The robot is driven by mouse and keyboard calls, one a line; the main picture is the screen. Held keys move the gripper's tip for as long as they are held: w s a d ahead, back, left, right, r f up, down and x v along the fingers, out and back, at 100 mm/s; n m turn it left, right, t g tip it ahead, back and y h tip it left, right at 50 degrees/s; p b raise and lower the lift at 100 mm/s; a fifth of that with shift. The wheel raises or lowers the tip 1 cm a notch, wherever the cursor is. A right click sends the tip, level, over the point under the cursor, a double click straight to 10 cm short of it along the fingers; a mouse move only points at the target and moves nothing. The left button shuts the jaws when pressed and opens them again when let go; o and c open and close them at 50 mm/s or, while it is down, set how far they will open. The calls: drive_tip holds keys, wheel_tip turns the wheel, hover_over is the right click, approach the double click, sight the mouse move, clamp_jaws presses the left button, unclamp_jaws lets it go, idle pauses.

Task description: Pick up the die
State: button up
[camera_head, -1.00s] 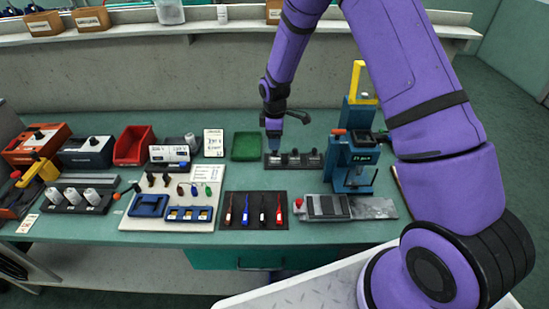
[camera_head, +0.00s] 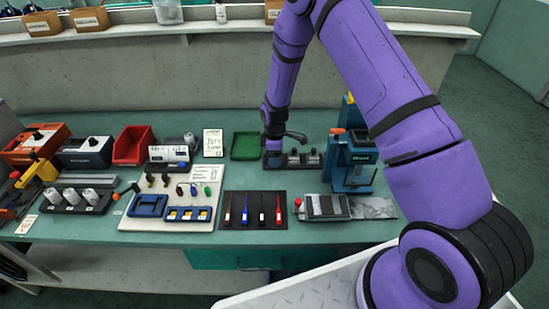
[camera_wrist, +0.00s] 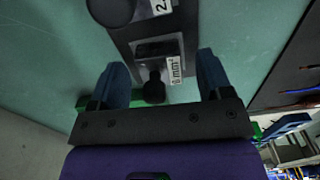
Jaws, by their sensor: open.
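A dark rack (camera_head: 294,168) holding several dies with black knobs stands at the back of the bench. My gripper (camera_wrist: 163,82) is over its left end, pointing down. In the wrist view a grey die (camera_wrist: 153,49) with a black knob (camera_wrist: 154,90) and a label that seems to read 6 mm² lies between and just ahead of my open blue fingers. The fingers stand on either side of the knob with gaps. I cannot tell whether they touch anything. In the head view my wrist hides the rack's left end.
A green tray (camera_head: 245,147) is just left of the rack. A blue press (camera_head: 352,176) stands to the right, its top partly behind my arm. In front lie a black mat (camera_head: 253,221) with several coloured tools and a grey device (camera_head: 327,207).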

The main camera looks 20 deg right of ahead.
drive_tip(key=c, duration=1.2)
drive_tip(key=shift+r, duration=0.15)
